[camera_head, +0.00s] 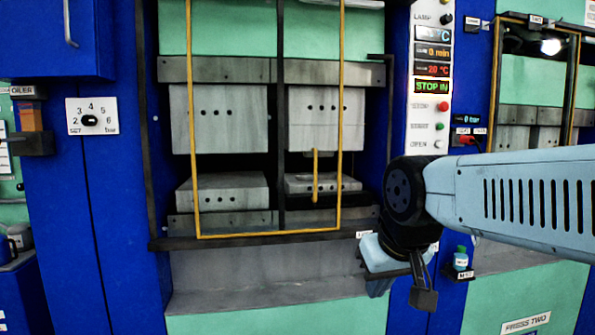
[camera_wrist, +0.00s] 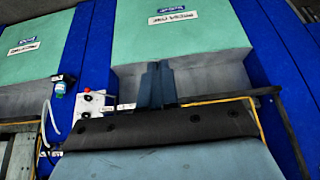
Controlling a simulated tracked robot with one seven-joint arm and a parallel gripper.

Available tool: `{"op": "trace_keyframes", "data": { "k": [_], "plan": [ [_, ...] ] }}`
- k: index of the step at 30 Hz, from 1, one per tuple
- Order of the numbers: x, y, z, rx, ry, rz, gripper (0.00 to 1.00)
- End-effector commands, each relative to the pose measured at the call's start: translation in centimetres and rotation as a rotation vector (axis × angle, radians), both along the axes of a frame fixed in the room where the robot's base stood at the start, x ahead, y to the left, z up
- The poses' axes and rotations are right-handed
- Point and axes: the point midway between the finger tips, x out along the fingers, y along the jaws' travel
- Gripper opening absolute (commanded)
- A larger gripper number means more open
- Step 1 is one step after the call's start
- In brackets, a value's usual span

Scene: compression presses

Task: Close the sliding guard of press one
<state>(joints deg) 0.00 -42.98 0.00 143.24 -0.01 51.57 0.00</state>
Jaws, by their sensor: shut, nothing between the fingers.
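Press one's guard (camera_head: 342,120) shows in the head view as a yellow frame in front of the press opening. Its bottom bar runs just above the dark sill, and a short yellow upright handle (camera_head: 316,178) shows inside its right part. Grey platens and blocks are visible through the frame. My gripper (camera_head: 424,296) is to the right of the guard and lower than its bottom bar, pointing down and apart from it. In the wrist view its fingers (camera_wrist: 157,85) are together and empty. A yellow edge (camera_wrist: 225,99) shows beside the gripper there, partly hidden by it.
A control panel (camera_head: 432,75) with lit displays and buttons stands right of the opening. A small bottle (camera_head: 461,258) sits on a bracket behind my arm. Press two's yellow frame (camera_head: 495,80) is at the right. A dark sill (camera_head: 270,240) runs below the opening.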

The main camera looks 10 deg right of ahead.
Motion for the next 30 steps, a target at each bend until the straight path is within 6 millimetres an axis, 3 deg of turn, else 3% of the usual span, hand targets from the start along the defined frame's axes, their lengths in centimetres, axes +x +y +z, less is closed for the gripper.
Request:
{"op": "trace_keyframes", "data": {
  "k": [7, 11, 20, 30],
  "plan": [
    [0.2, 0.0, 0.3, -0.002, 0.001, 0.001, 0.00],
    [1.7, 0.0, 1.7, -0.015, 0.010, 0.009, 0.00],
    [10.6, -0.1, 8.8, -0.108, 0.047, 0.026, 0.00],
    [22.7, 2.4, 15.2, -0.246, 0.061, 0.013, 0.00]
  ]
}}
